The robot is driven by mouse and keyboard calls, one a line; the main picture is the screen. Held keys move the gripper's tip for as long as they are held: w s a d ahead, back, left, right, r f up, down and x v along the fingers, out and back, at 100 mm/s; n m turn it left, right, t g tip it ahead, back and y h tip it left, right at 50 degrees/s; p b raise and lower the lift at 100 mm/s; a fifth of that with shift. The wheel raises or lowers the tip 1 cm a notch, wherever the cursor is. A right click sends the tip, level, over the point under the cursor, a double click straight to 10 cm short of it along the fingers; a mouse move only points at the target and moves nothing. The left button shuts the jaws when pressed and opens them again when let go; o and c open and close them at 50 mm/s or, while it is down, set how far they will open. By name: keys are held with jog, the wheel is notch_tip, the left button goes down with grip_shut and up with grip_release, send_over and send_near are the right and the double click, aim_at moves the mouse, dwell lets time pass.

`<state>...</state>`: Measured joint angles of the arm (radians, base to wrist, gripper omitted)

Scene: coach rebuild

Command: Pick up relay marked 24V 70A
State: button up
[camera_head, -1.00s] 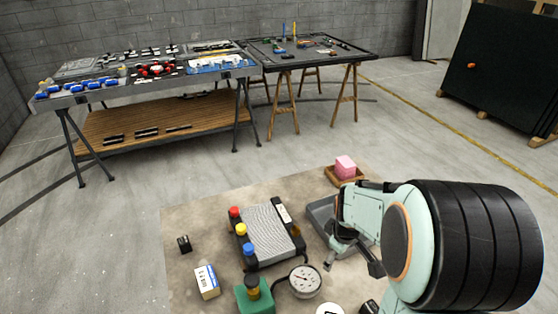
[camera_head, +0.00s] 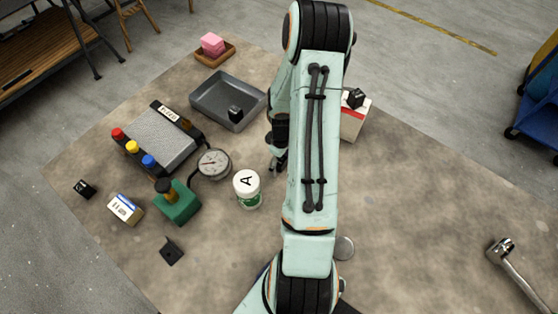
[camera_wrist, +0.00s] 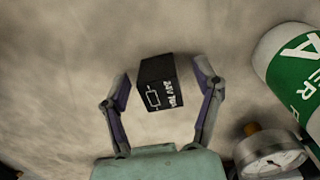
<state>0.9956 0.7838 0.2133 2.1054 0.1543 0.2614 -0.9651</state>
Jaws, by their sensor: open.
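In the wrist view a black relay (camera_wrist: 158,82) with a white circuit symbol and white lettering lies on the mat. My gripper (camera_wrist: 163,74) is open, with one finger to each side of this relay and a gap at both sides. In the head view my gripper (camera_head: 278,158) shows partly beside my arm, and that relay is hidden. Other black relay-like blocks are on the left of the mat (camera_head: 85,188), in the grey tray (camera_head: 236,114) and on a white-and-red box (camera_head: 355,98).
A white-lidded jar marked A (camera_head: 247,188) and a round gauge (camera_head: 213,163) stand left of my gripper; both also show at the wrist view's right. The grey tray (camera_head: 207,93) lies beyond. A wrench (camera_head: 512,268) lies far right. The mat's right part is mostly clear.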

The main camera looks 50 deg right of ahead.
grip_shut()
jog(key=shift+r, duration=0.1)
